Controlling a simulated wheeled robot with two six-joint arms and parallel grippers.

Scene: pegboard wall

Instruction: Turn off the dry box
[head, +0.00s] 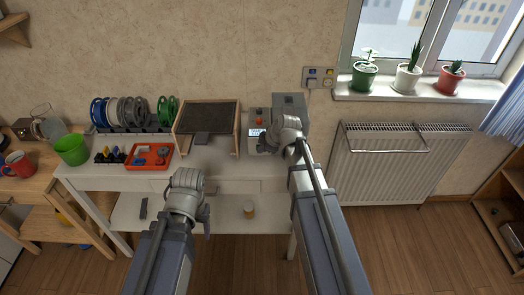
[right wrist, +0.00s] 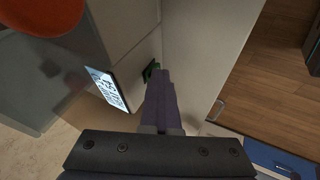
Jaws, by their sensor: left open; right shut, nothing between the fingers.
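The dry box (head: 290,101) is a grey unit at the right end of the white table in the head view. An orange-red round part (head: 259,122) and a small lit display (head: 257,133) are on it. In the right wrist view the display (right wrist: 106,88) is left of my right gripper (right wrist: 158,75), which is shut and empty. A small dark switch-like part with green (right wrist: 150,70) is at the fingertips; I cannot tell whether they touch it. In the head view my right forearm partly covers the box. My left gripper (head: 206,218) is open, low in front of the table.
A wooden-sided box with a dark top (head: 207,117) stands left of the dry box. A radiator (head: 390,165) is to the right.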

